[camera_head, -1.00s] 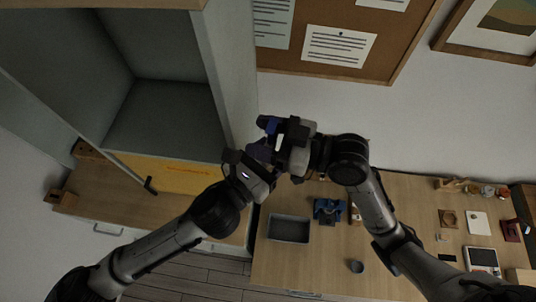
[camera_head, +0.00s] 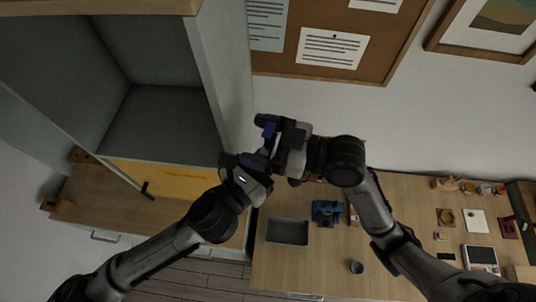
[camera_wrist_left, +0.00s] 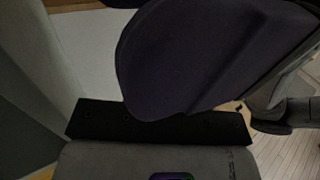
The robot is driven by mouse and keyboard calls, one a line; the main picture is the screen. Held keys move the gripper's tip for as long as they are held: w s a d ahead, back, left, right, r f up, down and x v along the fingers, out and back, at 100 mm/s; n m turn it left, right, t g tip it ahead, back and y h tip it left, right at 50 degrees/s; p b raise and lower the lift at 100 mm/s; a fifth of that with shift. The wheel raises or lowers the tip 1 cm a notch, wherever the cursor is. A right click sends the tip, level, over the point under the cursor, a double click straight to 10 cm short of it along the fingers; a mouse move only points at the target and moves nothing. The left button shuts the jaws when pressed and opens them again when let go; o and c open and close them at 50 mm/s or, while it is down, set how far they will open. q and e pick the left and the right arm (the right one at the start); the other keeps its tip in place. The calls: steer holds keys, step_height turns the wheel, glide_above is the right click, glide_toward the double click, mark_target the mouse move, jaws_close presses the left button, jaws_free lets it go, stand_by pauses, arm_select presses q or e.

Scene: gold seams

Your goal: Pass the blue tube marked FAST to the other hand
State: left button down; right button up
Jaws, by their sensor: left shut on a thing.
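The blue tube (camera_head: 269,130) is held up in the air between my two grippers, in front of the wall. Its marking cannot be read. My left gripper (camera_head: 258,163) is shut on its lower part. In the left wrist view the tube is a large dark blue-purple shape (camera_wrist_left: 205,55) close above the black finger (camera_wrist_left: 160,125). My right gripper (camera_head: 277,146) is at the tube's upper part, coming from the right. Its fingers overlap the tube, and whether they grip it cannot be seen.
An open grey cabinet (camera_head: 212,75) stands close on the left. Below is a wooden table (camera_head: 320,265) with a grey tray (camera_head: 287,231), a blue object (camera_head: 327,212), a small grey cup (camera_head: 356,267) and several items at the right. A cork board (camera_head: 390,45) hangs behind.

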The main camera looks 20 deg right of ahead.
steer(key=shift+o, duration=0.3)
step_height(320, 180, up, 10)
steer(key=f, duration=0.1)
steer(key=s+d+f+m+g+h, duration=0.2)
steer(key=d+f+h, duration=0.1)
steer(key=f, duration=0.5)
steer(key=s+d+f+m+g+h, duration=0.1)
steer(key=s+d+f+h, duration=0.15)
steer(key=f, duration=0.65)
steer(key=s+d+f+m+g+h, duration=0.2)
steer(key=f+h, duration=0.1)
steer(key=f, duration=0.5)
steer(key=s+d+f+m+g+h, duration=0.1)
steer(key=s+d+f+h, duration=0.1)
steer(key=s+f, duration=0.5)
steer(key=s+d+f+m+g+h, duration=0.1)
steer(key=s+f+m+h, duration=0.1)
steer(key=s+f, duration=0.5)
steer(key=shift+s+d+g+h, duration=0.4)
steer(key=shift+h, duration=0.25)
